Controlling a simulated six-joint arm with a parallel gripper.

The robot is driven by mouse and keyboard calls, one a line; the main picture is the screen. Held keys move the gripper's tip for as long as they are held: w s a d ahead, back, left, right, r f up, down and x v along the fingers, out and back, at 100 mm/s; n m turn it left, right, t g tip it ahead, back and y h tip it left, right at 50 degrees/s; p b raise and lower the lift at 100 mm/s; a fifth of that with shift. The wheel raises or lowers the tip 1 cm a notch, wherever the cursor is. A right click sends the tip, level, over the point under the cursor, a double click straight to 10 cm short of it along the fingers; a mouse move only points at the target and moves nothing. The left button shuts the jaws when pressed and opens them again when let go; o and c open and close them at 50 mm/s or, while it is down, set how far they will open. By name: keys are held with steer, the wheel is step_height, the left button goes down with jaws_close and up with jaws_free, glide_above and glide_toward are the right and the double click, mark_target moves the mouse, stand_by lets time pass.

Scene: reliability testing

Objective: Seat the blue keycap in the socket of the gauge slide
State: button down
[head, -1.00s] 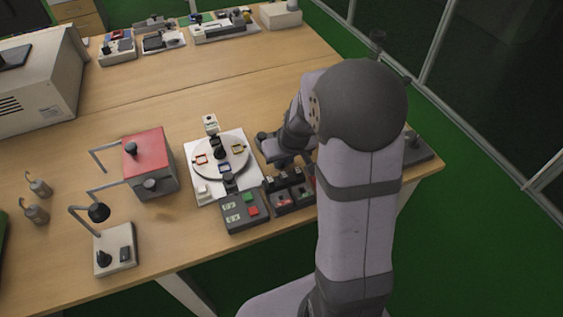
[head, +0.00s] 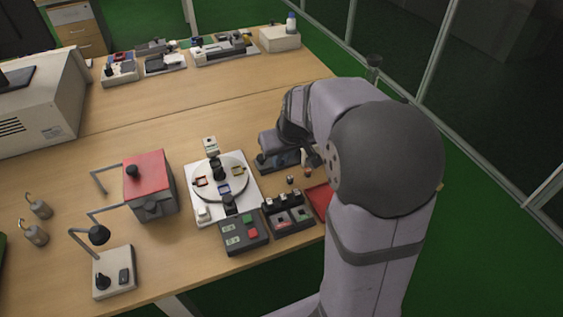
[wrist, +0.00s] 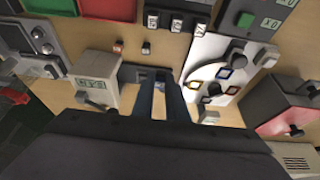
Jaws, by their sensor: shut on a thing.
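My gripper (wrist: 160,78) is shut, its two blue-grey fingers close together in the wrist view. The small thing between the tips, which appears to be the blue keycap, is mostly hidden. The tips are over or just in front of a dark base (wrist: 130,73) beside a pale gauge box (wrist: 97,82) with a display. This looks like the gauge slide; its socket is not clear. The dark base also shows in the head view (head: 284,162), under my wrist, where my fingertips are hidden. I cannot tell whether the keycap touches the base.
Two small keycaps (wrist: 117,47) (wrist: 146,47) stand on the bare table near the base. A keycap rack (head: 287,215), a red tray (head: 319,200) and a button box (head: 243,236) are close by. A white plate with a round dial (head: 218,172) stands to the left in the head view.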

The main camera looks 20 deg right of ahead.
mark_target(283, 166)
steer(key=shift+m, duration=0.3)
steer(key=f+p, duration=0.1)
steer(key=p, duration=0.3)
steer(key=f+p, duration=0.2)
steer(key=p, duration=0.2)
steer(key=f+p, duration=0.1)
steer(key=p, duration=0.3)
steer(key=shift+w+d+f, duration=0.15)
steer(key=shift+w+d, duration=0.1)
steer(key=shift+d, duration=0.1)
steer(key=shift+w+d+f+p, duration=0.1)
steer(key=shift+w+f+p, duration=0.1)
steer(key=shift+w, duration=0.25)
steer(key=shift+w+d+f+p, duration=0.1)
steer(key=shift+w+f+p, duration=0.1)
steer(key=shift+w, duration=0.2)
steer(key=shift+w+d+f, duration=0.1)
steer(key=shift+w+d, duration=0.1)
steer(key=shift+w, duration=0.7)
steer(key=w, duration=0.2)
steer(key=w+d+r, duration=0.1)
steer(key=w+r, duration=0.1)
steer(key=w, duration=0.1)
steer(key=shift+w+d+r, duration=0.2)
steer(key=shift+w+d, duration=0.1)
steer(key=shift+w+d+r, duration=0.1)
steer(key=shift+w+d, duration=0.05)
steer(key=shift+w, duration=0.15)
